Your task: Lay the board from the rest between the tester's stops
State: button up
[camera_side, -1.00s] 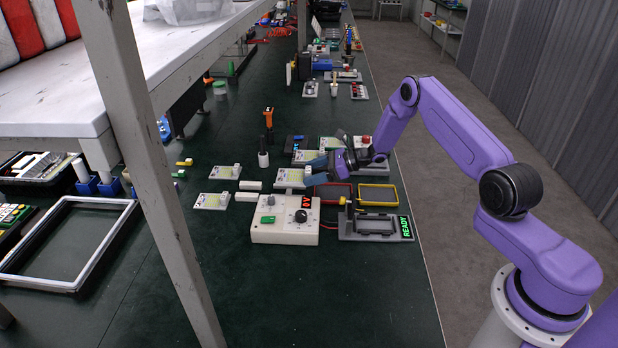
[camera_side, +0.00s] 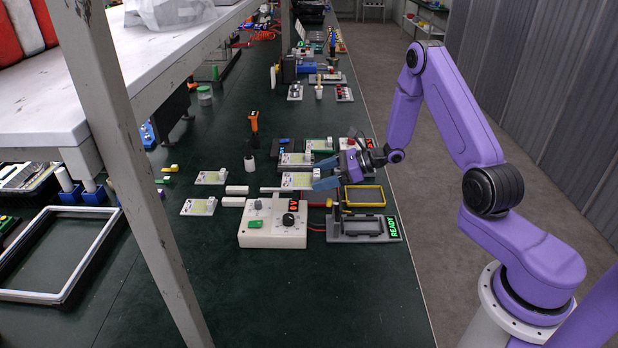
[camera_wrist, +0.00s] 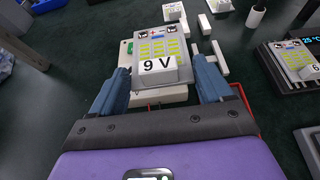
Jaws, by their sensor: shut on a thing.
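My gripper (camera_side: 326,182) is shut on a light grey board (camera_side: 297,180) with yellow-green patches. In the wrist view the board (camera_wrist: 154,48) sits between the two blue fingers (camera_wrist: 158,84), with a white block marked "9 V" at its near end. The board appears held above the bench. The tester (camera_side: 362,229), a dark grey fixture with upright stops and a green "READY" display, stands nearer the side camera, to the lower right of the gripper. Its recess looks empty. I cannot tell which support is the rest.
A white control box (camera_side: 273,224) with a dial and red display stands left of the tester. A yellow frame (camera_side: 365,186) lies behind the tester. Similar boards (camera_side: 211,177) lie to the left; another (camera_side: 295,160) lies behind. An orange-handled tool (camera_side: 254,122) stands upright.

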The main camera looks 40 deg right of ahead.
dwell(0.4)
notch_tip(320, 180, up, 5)
jog(key=s+d, duration=1)
jog(key=s, duration=0.6)
jog(key=shift+w+f, duration=0.15)
jog(key=shift+f, duration=2.55)
jog(key=shift+w+f, duration=0.15)
jog(key=shift+f, duration=2.55)
jog(key=shift+w+f, duration=0.15)
jog(key=shift+f, duration=2.55)
jog(key=shift+f, duration=0.4)
jog(key=o, duration=1)
